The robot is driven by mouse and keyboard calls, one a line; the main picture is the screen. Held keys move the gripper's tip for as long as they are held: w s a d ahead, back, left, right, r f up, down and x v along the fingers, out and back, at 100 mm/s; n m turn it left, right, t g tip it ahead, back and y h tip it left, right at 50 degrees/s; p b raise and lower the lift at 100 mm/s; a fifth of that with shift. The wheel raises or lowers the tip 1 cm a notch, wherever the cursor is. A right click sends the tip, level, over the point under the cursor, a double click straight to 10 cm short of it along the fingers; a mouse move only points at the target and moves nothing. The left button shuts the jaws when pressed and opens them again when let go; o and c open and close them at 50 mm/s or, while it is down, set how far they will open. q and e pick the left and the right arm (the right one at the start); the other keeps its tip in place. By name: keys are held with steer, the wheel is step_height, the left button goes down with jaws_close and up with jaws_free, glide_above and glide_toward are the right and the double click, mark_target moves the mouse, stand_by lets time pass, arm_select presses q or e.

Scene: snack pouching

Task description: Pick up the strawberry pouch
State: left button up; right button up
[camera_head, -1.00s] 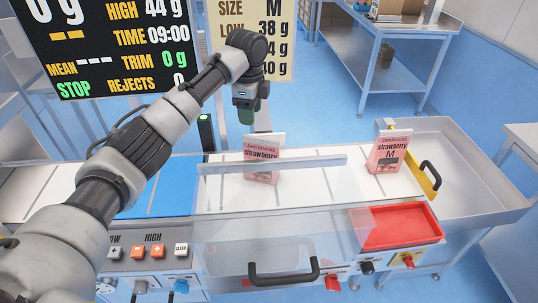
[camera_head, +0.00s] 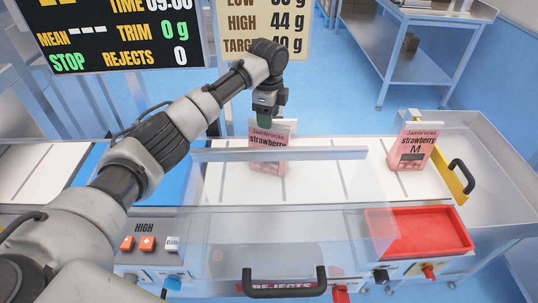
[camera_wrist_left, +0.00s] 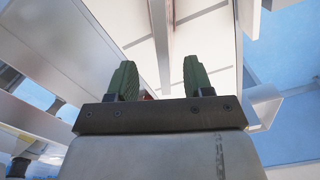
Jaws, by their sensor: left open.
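A pink strawberry pouch (camera_head: 268,158) stands upright on the white belt behind a clear guard bar. A second strawberry pouch (camera_head: 413,152), marked M, stands at the right end of the belt. My left gripper (camera_head: 269,121) points down right at the top edge of the first pouch; the pouch's header partly covers the fingertips. In the left wrist view its two green fingers (camera_wrist_left: 159,75) are open and apart. Only a tiny reddish spot shows by them there, so I cannot tell whether the pouch is between them. My right gripper is not in view.
The clear guard bar (camera_head: 280,154) runs in front of the first pouch. A red tray (camera_head: 430,231) and a black handle (camera_head: 285,290) are at the front. A metal tray (camera_head: 500,180) lies to the right. A display (camera_head: 120,45) stands behind my arm.

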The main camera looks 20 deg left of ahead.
mark_target(269, 132)
arm_select(q)
steer(key=shift+w+f+p, duration=0.15)
steer(key=shift+f+p, duration=0.45)
steer(key=shift+f, duration=2.5)
jaws_close()
